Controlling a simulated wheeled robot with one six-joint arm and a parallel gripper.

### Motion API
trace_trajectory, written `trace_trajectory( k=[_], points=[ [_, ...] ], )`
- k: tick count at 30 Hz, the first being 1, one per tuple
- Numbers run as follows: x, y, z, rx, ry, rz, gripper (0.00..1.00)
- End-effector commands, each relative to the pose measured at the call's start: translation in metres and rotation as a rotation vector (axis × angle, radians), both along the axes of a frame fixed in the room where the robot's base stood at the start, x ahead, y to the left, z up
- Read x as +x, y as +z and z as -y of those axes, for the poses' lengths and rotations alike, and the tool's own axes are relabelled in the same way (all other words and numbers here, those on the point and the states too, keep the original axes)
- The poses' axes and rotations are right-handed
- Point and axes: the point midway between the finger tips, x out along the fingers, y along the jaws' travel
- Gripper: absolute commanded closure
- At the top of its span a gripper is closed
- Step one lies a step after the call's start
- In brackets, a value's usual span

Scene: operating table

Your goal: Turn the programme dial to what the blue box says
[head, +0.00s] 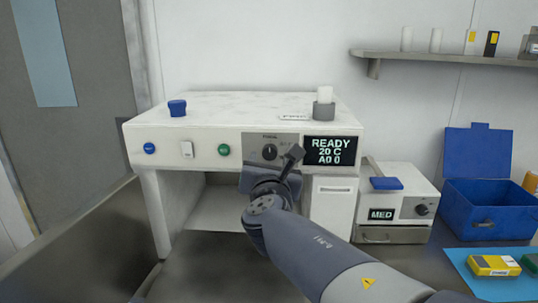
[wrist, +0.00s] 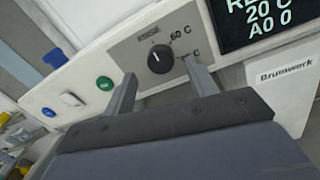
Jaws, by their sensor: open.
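The dial (head: 270,152) is a round black knob on a grey panel on the front of the white machine. In the wrist view the dial (wrist: 161,59) has a pale pointer mark, with "60 C" at its upper right and another, partly hidden "C" label below that. My gripper (head: 275,165) is in front of the panel; in the wrist view its open, empty fingers (wrist: 160,76) show on either side below the dial. I cannot tell whether they touch anything. The blue box (head: 488,208) stands open at the right; I can read no writing on it.
The machine's screen (head: 330,151) reads "READY 20 C A0 0". A green button (head: 224,150), white switch (head: 187,149) and blue button (head: 149,148) are left of the dial. A smaller device (head: 398,205) marked "MED" has its own knob. A yellow pack (head: 493,265) lies on a blue mat.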

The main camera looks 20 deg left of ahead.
Motion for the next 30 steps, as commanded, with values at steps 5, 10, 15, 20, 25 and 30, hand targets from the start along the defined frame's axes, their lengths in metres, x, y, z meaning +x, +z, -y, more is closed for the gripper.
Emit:
trace_trajectory(
  k=[5,10,15,20,25,30],
  points=[
    [0.020,0.001,-0.006,0.000,-0.002,0.000,0.46],
    [0.027,0.000,-0.008,0.000,-0.001,-0.001,0.46],
    [0.027,0.000,-0.008,0.000,-0.001,0.000,0.46],
    [0.027,0.000,-0.008,0.000,-0.001,0.000,0.51],
    [0.027,0.000,-0.008,0.000,-0.001,0.000,0.65],
    [0.027,0.000,-0.008,0.000,-0.001,0.000,0.79]
  ],
)
